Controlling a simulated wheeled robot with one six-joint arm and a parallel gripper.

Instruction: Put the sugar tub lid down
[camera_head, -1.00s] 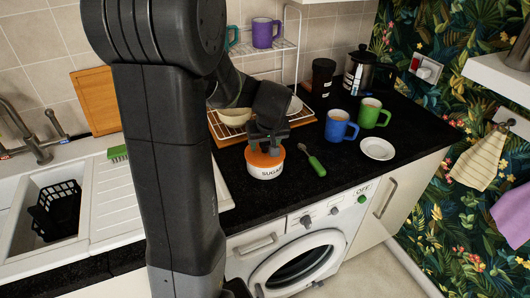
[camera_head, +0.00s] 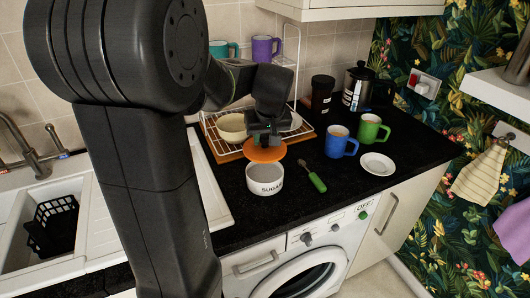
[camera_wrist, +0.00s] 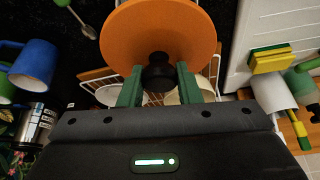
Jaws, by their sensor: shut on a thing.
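My gripper (camera_head: 266,140) is shut on the knob of the orange sugar tub lid (camera_head: 264,154). The lid is held above and slightly behind the white sugar tub (camera_head: 265,181), apart from it. The tub stands open on the black counter, with pale contents showing and "SUGAR" on its side. In the wrist view the lid's orange disc (camera_wrist: 160,32) spreads beyond the green fingertips (camera_wrist: 160,84), with its dark knob (camera_wrist: 160,72) between them.
A green-handled spoon (camera_head: 314,178) lies right of the tub. A blue mug (camera_head: 338,143), green mug (camera_head: 371,130) and white saucer (camera_head: 377,164) stand further right. A wire dish rack (camera_head: 222,139) with bowls is behind left. Bare black counter (camera_head: 300,207) lies in front.

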